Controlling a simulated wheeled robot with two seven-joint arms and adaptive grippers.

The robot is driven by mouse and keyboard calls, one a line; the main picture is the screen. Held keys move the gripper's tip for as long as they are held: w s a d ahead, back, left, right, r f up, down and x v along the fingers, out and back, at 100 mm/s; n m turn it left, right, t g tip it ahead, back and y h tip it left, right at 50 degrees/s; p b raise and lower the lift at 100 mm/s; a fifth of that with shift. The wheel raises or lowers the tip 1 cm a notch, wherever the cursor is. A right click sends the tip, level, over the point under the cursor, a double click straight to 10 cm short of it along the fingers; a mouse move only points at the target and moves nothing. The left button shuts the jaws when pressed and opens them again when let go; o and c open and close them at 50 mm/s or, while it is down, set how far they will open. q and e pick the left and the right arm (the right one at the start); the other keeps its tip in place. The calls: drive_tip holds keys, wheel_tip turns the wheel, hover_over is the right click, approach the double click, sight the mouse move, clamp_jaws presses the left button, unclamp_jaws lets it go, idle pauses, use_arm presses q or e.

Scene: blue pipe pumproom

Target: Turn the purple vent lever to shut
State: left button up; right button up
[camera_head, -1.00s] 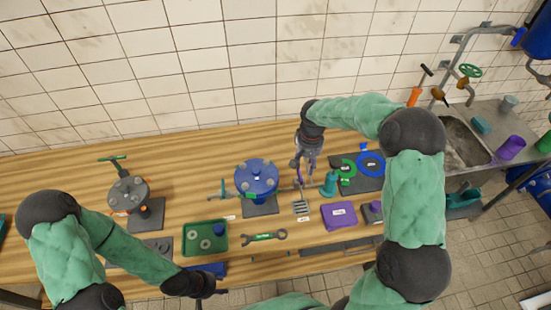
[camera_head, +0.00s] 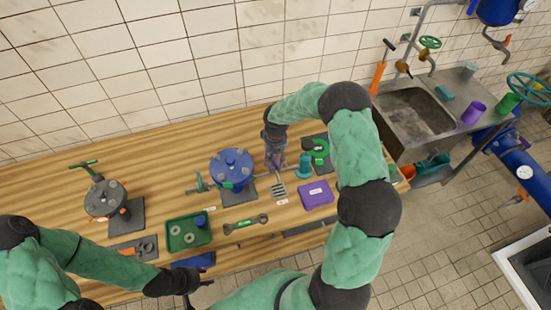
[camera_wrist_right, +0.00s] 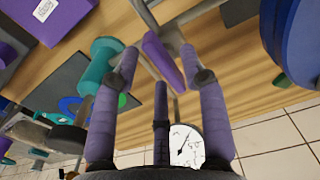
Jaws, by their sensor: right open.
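The purple vent lever (camera_wrist_right: 163,60) shows in the right wrist view on grey metal pipework, just beyond my fingertips and roughly midway between them. My right gripper (camera_wrist_right: 165,65) has purple fingers spread apart, with nothing held between them. Whether a finger touches the lever I cannot tell. In the head view my right gripper (camera_head: 275,158) points down beside the blue pump vessel (camera_head: 231,167) and hides the lever there. My left gripper (camera_head: 190,288) is low at the front edge of the bench, away from the lever; its jaws are too small to read.
A teal fitting (camera_head: 304,165) stands close to the right of my right gripper. A purple box (camera_head: 316,194), a wrench (camera_head: 245,224) and a green tray (camera_head: 188,232) lie in front. A sink (camera_head: 415,112) is at the right. The bench behind the vessel is clear.

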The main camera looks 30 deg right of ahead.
drive_tip(key=shift+f, duration=0.4)
clamp_jaws()
